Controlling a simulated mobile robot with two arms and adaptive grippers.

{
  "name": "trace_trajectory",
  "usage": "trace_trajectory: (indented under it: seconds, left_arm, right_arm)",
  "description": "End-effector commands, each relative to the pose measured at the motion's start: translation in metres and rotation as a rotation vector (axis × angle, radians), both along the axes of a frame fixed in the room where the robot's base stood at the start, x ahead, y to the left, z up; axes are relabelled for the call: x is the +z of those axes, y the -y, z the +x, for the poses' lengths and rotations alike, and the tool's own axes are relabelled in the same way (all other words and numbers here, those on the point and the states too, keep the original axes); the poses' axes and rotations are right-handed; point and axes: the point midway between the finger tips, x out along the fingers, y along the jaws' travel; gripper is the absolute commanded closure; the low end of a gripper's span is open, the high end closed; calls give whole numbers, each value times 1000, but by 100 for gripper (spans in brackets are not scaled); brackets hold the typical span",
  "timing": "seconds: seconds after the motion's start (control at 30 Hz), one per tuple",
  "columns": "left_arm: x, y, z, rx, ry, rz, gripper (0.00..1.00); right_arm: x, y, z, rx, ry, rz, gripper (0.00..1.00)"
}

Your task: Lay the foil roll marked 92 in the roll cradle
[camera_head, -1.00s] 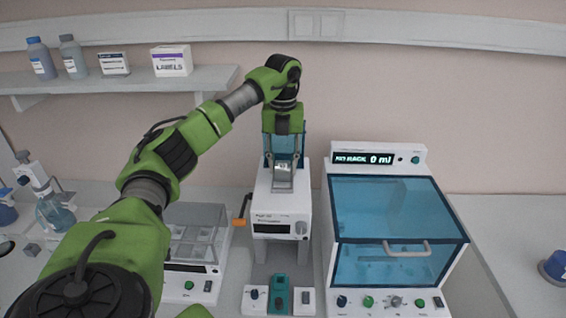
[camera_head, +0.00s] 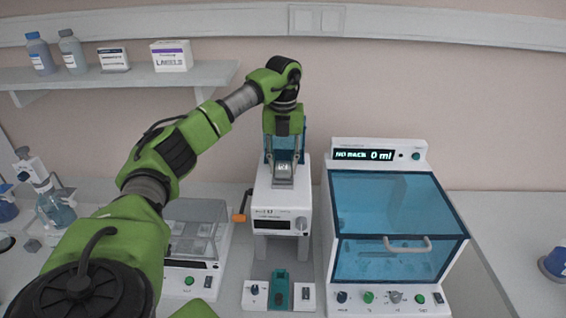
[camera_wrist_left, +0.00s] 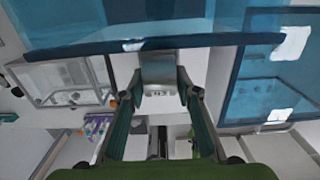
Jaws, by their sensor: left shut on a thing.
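My left gripper (camera_head: 283,182) points down over the top of a white bench machine and is shut on a small silvery-grey piece, which looks like the foil roll (camera_head: 284,167). In the left wrist view the roll (camera_wrist_left: 159,74) sits between the two fingers (camera_wrist_left: 160,98); its marking is too small to read. A blue see-through cover (camera_head: 270,144) stands right behind the gripper on the machine (camera_head: 264,200). The roll cradle cannot be made out; the gripper may hide it. I cannot tell whether the roll touches the machine. My right gripper is not in view.
An orange-handled crank (camera_head: 239,218) sticks out at the machine's left. A blue-windowed cabinet (camera_head: 395,205) stands close on the right, and a clear-lidded device (camera_head: 197,230) on the left. A small green-centred unit (camera_head: 279,291) lies in front.

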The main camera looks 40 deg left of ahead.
Motion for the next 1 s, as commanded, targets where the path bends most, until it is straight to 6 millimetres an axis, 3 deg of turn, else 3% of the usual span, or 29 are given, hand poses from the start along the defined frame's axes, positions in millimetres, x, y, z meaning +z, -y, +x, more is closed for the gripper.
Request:
trace_trajectory:
  seconds: [0.17, 0.2, 0.27, 0.87, 1.0]
  left_arm:
    - [0, 0, 0, 0, 0, 0, 92]
    - [0, 0, 0, 0, 0, 0, 62]
    - [0, 0, 0, 0, 0, 0, 51]
    - [0, 0, 0, 0, -1, -1, 51]
    - [8, 0, 0, 0, 0, 0, 51]
  right_arm:
    - [0, 1, -1, 1, -2, -1, 100]
    - [0, 1, -1, 1, -2, -1, 100]
    - [0, 1, -1, 1, -2, -1, 100]
    - [0, 2, -2, 2, -2, -3, 100]
    - [0, 2, -2, 2, -2, -3, 100]
